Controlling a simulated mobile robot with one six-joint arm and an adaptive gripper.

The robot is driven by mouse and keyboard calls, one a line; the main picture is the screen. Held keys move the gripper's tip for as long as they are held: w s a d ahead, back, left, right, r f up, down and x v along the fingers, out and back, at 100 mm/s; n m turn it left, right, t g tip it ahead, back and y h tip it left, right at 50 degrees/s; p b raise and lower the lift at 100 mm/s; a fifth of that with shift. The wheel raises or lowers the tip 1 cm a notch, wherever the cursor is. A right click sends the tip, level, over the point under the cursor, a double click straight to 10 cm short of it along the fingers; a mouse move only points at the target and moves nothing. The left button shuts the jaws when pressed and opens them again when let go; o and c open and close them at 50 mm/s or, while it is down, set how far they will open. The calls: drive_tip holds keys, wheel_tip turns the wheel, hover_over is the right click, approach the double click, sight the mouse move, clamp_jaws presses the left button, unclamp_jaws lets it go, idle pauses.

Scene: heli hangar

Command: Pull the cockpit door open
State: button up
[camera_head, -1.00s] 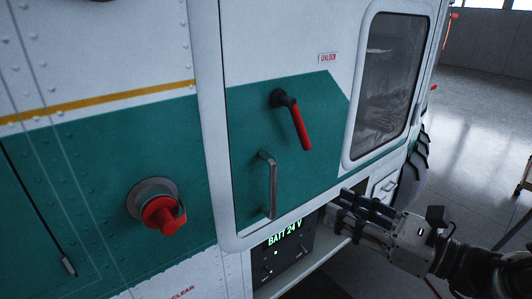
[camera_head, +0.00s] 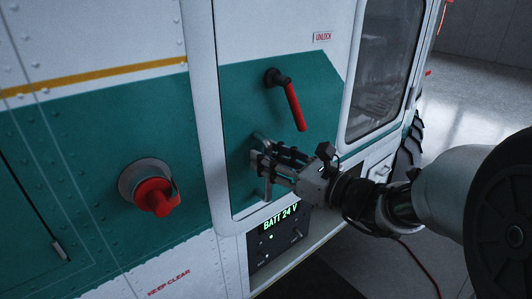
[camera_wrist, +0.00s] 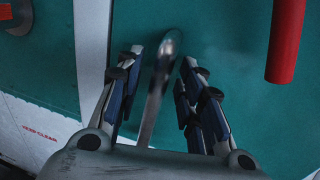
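The cockpit door (camera_head: 232,98) is white and teal, with a window (camera_head: 382,70) on its right. A grey vertical pull handle (camera_head: 267,188) sits low on its teal part. It also shows in the wrist view (camera_wrist: 155,88), running between my fingers. My gripper (camera_head: 258,160) is at this handle. In the wrist view my gripper (camera_wrist: 162,57) is open, one finger on each side of the handle, with gaps visible. A red lever (camera_head: 294,106) hangs down, tilted, above the handle. It shows at the upper right of the wrist view (camera_wrist: 286,42).
A red knob (camera_head: 156,196) sticks out from the fuselage left of the door. A lit panel reading "BATT 24 V" (camera_head: 280,236) lies below the door. An "UNLOCK" label (camera_head: 322,37) is above the lever. Open floor (camera_head: 470,95) lies to the right.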

drive_tip(key=shift+w+a, duration=0.2)
drive_tip(key=shift+c, duration=0.5)
clamp_jaws()
idle(0.3)
